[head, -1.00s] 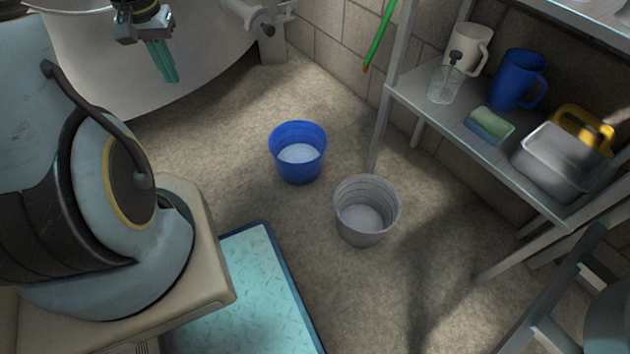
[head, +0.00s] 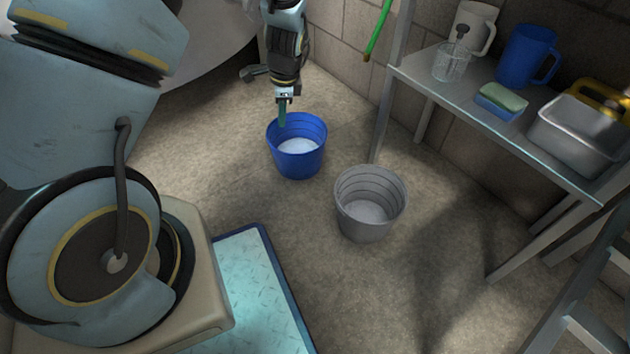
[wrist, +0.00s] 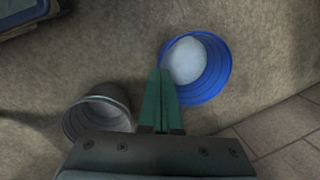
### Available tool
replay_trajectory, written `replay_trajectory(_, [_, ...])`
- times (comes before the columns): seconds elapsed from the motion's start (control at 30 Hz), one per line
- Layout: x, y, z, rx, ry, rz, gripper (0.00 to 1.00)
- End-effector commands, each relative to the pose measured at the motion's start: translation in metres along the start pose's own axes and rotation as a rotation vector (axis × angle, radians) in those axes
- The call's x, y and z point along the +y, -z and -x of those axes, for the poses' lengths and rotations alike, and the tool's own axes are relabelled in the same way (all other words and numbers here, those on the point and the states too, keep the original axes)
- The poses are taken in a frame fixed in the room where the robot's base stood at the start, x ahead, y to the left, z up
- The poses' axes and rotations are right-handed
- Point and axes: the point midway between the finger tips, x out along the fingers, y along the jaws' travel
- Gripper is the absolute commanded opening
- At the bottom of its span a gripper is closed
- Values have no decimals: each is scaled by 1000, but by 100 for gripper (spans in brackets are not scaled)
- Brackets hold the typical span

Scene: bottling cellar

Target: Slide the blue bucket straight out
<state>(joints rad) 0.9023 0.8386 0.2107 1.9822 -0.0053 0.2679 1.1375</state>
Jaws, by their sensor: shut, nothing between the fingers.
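The blue bucket (head: 297,164) stands upright on the floor in the head view, with something white (head: 298,147) in its bottom. It also shows in the wrist view (wrist: 218,82), seen from above. My gripper (head: 282,116) points down over the bucket's far left rim in the head view. In the wrist view its green fingers (wrist: 160,85) are shut together and empty, their tips overlapping the bucket's edge in the picture. I cannot tell whether they touch the bucket.
A grey bucket (head: 368,222) stands on the floor just to the right and nearer. A metal shelf (head: 480,115) with jugs, a sponge and a metal tub stands at the right. A blue-edged mat (head: 262,290) lies in front. A green hose (head: 379,32) hangs by the wall.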

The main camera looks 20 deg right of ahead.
Motion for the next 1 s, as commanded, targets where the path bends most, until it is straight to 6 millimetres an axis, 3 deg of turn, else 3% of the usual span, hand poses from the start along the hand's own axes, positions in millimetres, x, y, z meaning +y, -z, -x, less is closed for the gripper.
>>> replay_trajectory(0.03, [7, 31, -40, -19, 7, -155, 0])
replay_trajectory(0.1, [13, 63, -74, -39, 25, -353, 0])
replay_trajectory(0.2, [25, 102, -115, -68, 45, -600, 0])
replay_trajectory(0.33, [38, 135, -149, -95, 65, -820, 0])
replay_trajectory(0.47, [44, 148, -163, -108, 74, -919, 0])
replay_trajectory(0.67, [43, 149, -184, -109, 75, -933, 0])
replay_trajectory(1.0, [36, 145, -254, -108, 74, -929, 0])
